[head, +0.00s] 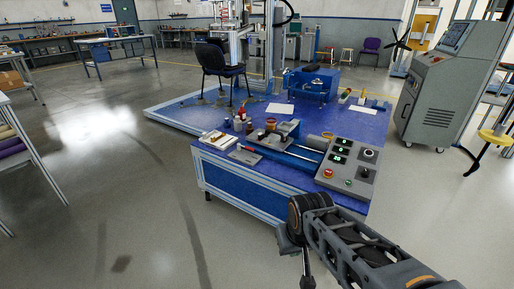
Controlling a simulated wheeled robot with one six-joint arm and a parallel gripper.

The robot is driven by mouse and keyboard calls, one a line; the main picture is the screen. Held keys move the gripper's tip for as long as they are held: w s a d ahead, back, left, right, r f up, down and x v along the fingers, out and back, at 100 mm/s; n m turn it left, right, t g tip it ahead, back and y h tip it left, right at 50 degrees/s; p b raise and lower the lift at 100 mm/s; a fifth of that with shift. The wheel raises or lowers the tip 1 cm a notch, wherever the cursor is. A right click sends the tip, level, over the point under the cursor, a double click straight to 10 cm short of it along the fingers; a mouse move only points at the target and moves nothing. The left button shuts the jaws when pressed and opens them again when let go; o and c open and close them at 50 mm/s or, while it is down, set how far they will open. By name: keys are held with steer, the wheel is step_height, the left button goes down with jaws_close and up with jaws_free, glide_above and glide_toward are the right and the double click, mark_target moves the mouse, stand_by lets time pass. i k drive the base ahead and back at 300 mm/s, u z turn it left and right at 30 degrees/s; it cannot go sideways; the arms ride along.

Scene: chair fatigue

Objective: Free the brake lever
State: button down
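I cannot pick out the brake lever for certain. A grey fixture (276,138) with a cylinder and rod lies on the blue-topped bench (262,178). A small red-tipped handle (236,149) shows at its front left; I cannot tell whether it is the lever. A grey control panel (347,168) with green displays, a black knob and a red button sits on the bench's right end. My arm reaches in from the lower right, in front of the bench, and bends down out of the picture. My gripper is not visible.
Bottles (239,121) and a white pad (220,140) crowd the bench's left part. A dark chair (218,64) stands on the blue test platform (182,110) behind. A grey machine cabinet (447,92) stands at right.

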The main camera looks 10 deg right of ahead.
mark_target(246, 147)
steer(key=u, duration=0.3)
steer(key=i, duration=1.35)
steer(key=z, duration=0.2)
